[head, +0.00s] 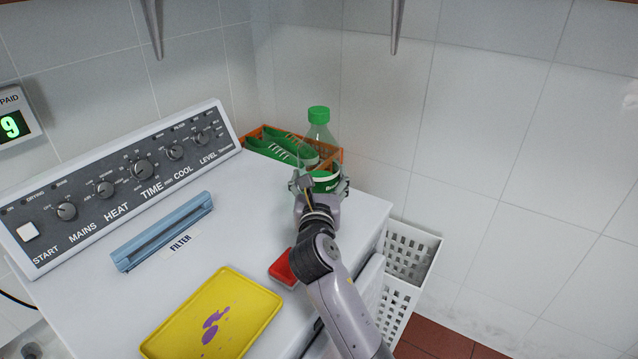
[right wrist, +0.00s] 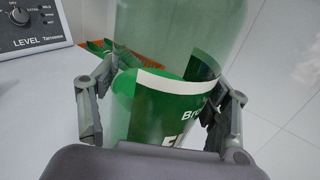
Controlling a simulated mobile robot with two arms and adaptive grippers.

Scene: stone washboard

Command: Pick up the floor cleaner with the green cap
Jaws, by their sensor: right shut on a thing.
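The floor cleaner (head: 320,133) is a clear bottle with a green cap and a green label. It stands upright near the back right corner of the machine's top. My right gripper (head: 320,185) is shut around the lower part of the bottle, with a finger on each side. In the right wrist view the bottle (right wrist: 170,100) fills the middle between the two fingers, and its cap is out of that view. Whether its base touches the surface is hidden behind my gripper. My left gripper is not in view.
An orange tray (head: 262,133) with green shoes (head: 285,148) sits just behind the bottle. A yellow tray (head: 245,290), a red object (head: 284,268) and a blue filter handle (head: 165,232) are on the white machine top (head: 235,235). A white basket (head: 410,255) stands right of the machine.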

